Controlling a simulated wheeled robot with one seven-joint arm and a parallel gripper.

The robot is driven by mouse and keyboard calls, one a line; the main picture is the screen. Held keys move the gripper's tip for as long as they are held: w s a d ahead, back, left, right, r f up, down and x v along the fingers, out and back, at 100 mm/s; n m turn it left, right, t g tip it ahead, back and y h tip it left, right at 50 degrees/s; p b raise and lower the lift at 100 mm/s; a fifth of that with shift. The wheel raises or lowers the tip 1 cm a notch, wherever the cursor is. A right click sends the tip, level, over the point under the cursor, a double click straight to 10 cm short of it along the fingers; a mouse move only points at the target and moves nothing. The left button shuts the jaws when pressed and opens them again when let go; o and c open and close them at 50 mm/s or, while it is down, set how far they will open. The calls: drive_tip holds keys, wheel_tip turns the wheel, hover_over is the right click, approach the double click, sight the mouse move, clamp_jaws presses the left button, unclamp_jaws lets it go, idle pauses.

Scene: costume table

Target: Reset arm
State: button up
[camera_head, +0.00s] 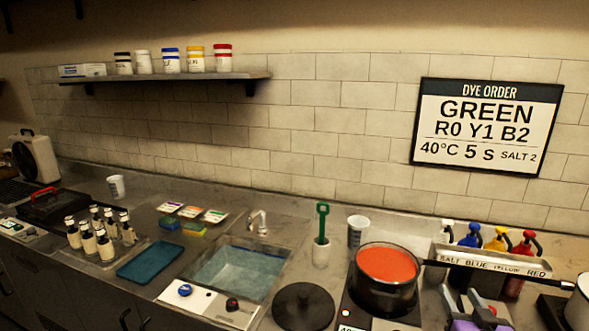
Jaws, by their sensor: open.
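My gripper (463,299) shows at the bottom right edge of the view, grey and purple, with its fingers apart. I see nothing between them. It is just right of the dark pot (374,299) of orange-red liquid and in front of the bottle rack. The rest of my arm is cut off by the lower frame edge.
A labelled rack (489,265) holds several pump bottles. Left of the pot are a black lid (303,306), a green-handled tool (322,222) in a white holder, a measuring cup (357,231) and a water-filled sink (237,270). A white pot (580,304) stands far right. A dye-order sign (487,127) hangs above.

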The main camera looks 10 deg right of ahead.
drive_tip(key=s+a+f+n+y, duration=0.1)
drive_tip(key=s+a+y, duration=0.1)
drive_tip(key=s+a, duration=0.7)
drive_tip(key=s+a+f+n+y, duration=0.2)
drive_tip(key=s+a, duration=0.7)
drive_tip(key=s, duration=0.7)
drive_tip(key=s+a+f+n+y+b, duration=0.1)
drive_tip(key=s+a+n+y, duration=0.1)
drive_tip(key=s+a, duration=0.7)
drive_tip(key=s, duration=0.4)
drive_tip(key=shift+s+f+g+y, duration=0.25)
drive_tip(key=shift+f+g+y, duration=0.05)
drive_tip(key=shift+f, duration=0.05)
drive_tip(key=shift+a, duration=0.1)
